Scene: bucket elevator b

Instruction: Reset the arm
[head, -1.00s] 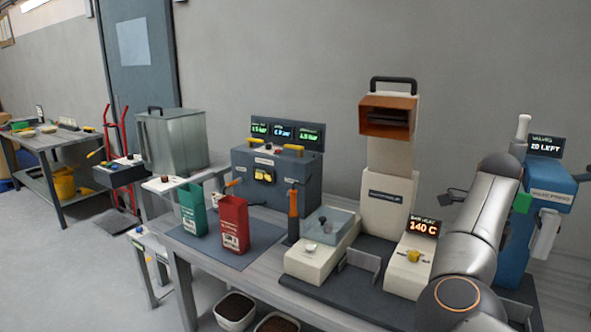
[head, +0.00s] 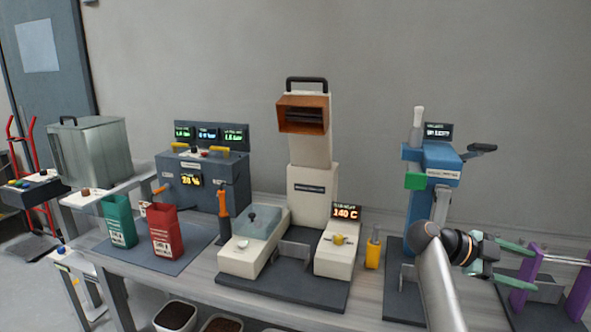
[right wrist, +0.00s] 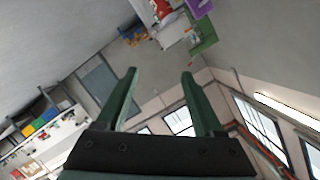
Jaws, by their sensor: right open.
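My right gripper (head: 532,268) is at the right of the head view, above the right end of the bench. Its green fingers point right and stand apart with nothing between them. In the right wrist view, its two green fingers (right wrist: 158,74) are spread and empty, with the room and windows beyond. My grey right forearm rises from the bottom edge in front of the blue press (head: 433,172). A purple stand with rods (head: 525,280) is close to the fingers; I cannot tell whether they touch. My left gripper is out of view.
A cream machine with an orange hopper mouth (head: 302,115) stands mid-bench. A red bag (head: 163,232) and a green bag (head: 119,222) stand on a dark mat. A yellow-handled tool (head: 373,250) stands left of the blue press. Open air lies above the bench.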

